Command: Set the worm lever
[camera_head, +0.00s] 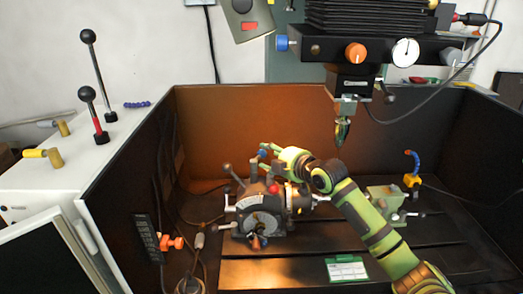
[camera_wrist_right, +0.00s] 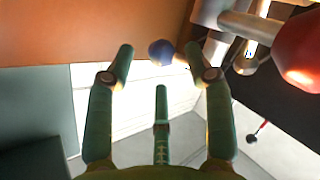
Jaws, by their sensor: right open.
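The indexing chuck (camera_head: 262,218) stands on the slotted table in the head view, with several levers and a round dial face. A blue knob (camera_head: 262,153) sits above it, and a red knob (camera_head: 274,188) sits on top. Which lever is the worm lever is not clear. My right gripper (camera_head: 270,158) is open at the chuck's upper side, close to the blue knob. In the right wrist view, the blue knob (camera_wrist_right: 161,52) appears between the spread fingertips of my right gripper (camera_wrist_right: 163,78), with no visible grip. The red knob (camera_wrist_right: 300,45) is large at the right edge. My left gripper is out of view.
A machine head with a tool (camera_head: 342,130) hangs above the table. Dark enclosure walls (camera_head: 130,165) surround the table. A green-and-white card (camera_head: 346,270) lies in front.

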